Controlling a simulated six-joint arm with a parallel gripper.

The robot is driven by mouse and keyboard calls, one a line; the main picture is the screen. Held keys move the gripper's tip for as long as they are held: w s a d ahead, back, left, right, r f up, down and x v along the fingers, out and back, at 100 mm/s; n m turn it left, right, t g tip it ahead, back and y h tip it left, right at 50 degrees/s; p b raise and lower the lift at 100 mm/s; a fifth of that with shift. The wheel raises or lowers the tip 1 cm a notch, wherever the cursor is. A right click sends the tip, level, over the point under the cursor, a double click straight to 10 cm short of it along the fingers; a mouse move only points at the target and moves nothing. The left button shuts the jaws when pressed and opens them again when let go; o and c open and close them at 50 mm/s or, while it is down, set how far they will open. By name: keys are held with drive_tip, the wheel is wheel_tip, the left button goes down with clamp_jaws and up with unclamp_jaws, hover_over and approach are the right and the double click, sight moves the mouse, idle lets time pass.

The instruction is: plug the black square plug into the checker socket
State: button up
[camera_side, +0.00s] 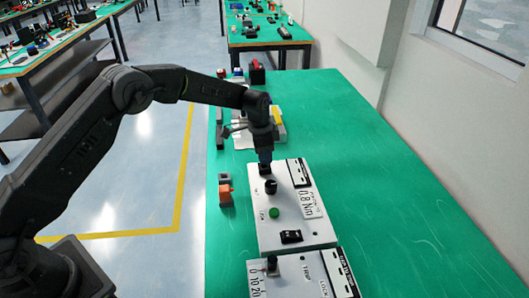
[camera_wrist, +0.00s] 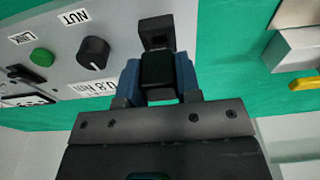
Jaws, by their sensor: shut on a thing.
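My gripper (camera_wrist: 158,78) is shut on the black square plug (camera_wrist: 159,72), which sits between its two blue fingertips in the wrist view. In the side view my gripper (camera_side: 265,152) points down at the far end of a white panel box (camera_side: 262,234). Just beyond the plug in the wrist view is a black block with a square recess (camera_wrist: 156,38), which looks like the checker socket. The plug overlaps this block in the picture. I cannot tell whether they touch or whether the plug is inside. In the side view the gripper hides most of this spot.
The panel carries a black knob (camera_side: 270,187), a green button (camera_side: 274,213) and a black rocker switch (camera_side: 291,237). A second panel (camera_side: 290,278) stands nearer. An orange and grey part (camera_side: 225,194) lies at left. The green table (camera_side: 385,180) is clear at right.

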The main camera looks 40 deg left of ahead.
drive_tip(key=shift+f, duration=1.15)
drive_tip(key=o, duration=1)
drive_tip(key=r, duration=0.9)
drive_tip(key=s+a+r, duration=0.1)
drive_tip(key=r, duration=0.3)
drive_tip(key=shift+s+a+r, duration=0.1)
drive_tip(key=shift+r, duration=0.25)
